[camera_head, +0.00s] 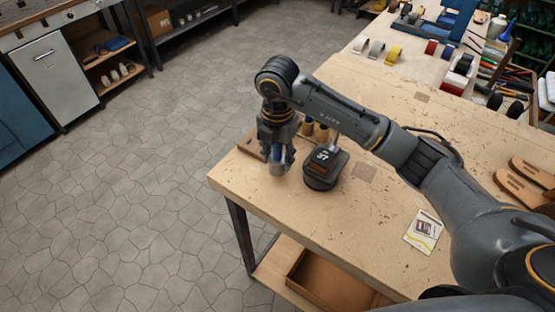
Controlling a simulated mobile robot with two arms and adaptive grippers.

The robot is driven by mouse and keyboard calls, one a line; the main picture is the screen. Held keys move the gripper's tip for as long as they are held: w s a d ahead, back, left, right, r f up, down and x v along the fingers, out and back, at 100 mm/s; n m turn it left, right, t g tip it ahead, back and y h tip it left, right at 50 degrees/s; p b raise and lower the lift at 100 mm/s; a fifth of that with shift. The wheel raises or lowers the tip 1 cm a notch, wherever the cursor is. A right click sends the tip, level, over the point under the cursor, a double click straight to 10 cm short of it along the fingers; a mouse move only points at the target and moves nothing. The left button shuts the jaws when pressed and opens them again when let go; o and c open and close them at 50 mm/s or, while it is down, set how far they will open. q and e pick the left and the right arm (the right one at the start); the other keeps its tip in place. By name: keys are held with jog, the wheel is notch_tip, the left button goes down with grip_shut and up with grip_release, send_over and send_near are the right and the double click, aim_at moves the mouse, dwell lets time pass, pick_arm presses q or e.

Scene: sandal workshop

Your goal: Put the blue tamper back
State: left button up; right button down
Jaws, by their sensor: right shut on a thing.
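My right gripper (276,152) hangs pointing down over the near-left corner of the wooden table (362,238). It is shut on the blue tamper (278,168); a bit of blue and a greyish lower end show between and below the fingers. The fingers hide most of it, and I cannot tell whether its lower end touches the table. A wooden holder (248,147) lies just behind and left of the gripper, partly hidden by it. My left gripper is not in view.
A black device marked 37 (321,168) stands close to the right of the gripper. Small handled tools (320,132) stand behind it. A printed card (424,229) lies at right. Tape rolls (393,56) and tools crowd the table's far end. The front-middle tabletop is clear.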

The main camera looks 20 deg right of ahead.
jog(key=shift+f+p, duration=0.45)
jog(key=shift+f, duration=0.45)
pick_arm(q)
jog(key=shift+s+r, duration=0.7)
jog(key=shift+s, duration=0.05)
pick_arm(e)
jog(key=shift+s+f, duration=0.1)
jog(key=shift+f, duration=0.1)
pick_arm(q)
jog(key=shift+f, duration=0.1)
pick_arm(e)
jog(key=shift+f, duration=0.1)
jog(key=c, duration=1.1)
grip_release()
jog(key=shift+f, duration=0.1)
jog(key=o, duration=0.4)
jog(key=shift+c, duration=0.2)
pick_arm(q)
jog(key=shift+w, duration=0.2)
